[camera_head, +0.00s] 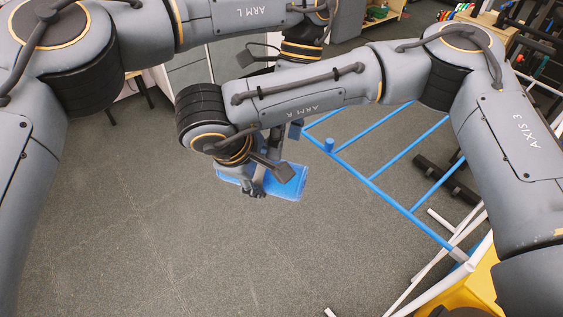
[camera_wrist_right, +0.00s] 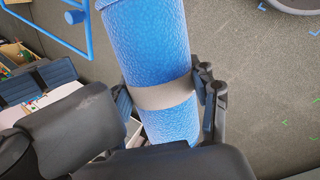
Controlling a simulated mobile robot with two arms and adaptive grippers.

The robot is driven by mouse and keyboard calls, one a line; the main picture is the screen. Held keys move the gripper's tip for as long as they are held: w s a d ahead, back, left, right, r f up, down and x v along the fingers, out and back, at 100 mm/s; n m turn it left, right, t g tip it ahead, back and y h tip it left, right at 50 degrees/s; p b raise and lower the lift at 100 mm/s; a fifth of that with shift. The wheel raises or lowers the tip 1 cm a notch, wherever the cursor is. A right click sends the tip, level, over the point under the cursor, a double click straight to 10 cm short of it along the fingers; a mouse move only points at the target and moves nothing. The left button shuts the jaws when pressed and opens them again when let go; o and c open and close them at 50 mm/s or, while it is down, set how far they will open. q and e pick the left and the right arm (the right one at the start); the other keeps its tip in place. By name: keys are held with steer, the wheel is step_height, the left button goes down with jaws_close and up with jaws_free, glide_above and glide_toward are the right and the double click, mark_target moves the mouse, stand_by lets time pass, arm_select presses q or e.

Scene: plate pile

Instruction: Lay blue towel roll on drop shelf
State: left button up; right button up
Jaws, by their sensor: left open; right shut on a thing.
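The blue towel roll (camera_wrist_right: 150,45) has a pale band around its middle and fills the centre of the right wrist view. In the head view, the roll (camera_head: 291,186) hangs above the grey floor, partly covered by my right wrist. My right gripper (camera_wrist_right: 165,97) is shut around it at the band, and it also shows in the head view (camera_head: 254,188). My left gripper (camera_head: 286,134) is open; its upper part is hidden behind my right forearm. I cannot tell for sure which surface is the drop shelf.
A blue ladder-like frame (camera_head: 371,180) stands right of the roll. White pipes and a yellow object (camera_head: 478,285) are at lower right. A grey cabinet (camera_head: 200,76) and a wooden shelf (camera_head: 395,8) are at the back. The floor at lower left is clear.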

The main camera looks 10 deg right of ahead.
arm_select(q)
steer(key=x, duration=0.6)
steer(key=shift+s, duration=0.1)
steer(key=c, duration=1.3)
steer(key=shift+c, duration=0.2)
arm_select(e)
steer(key=o, duration=1.4)
steer(key=shift+d, duration=0.1)
steer(key=shift+c, duration=0.2)
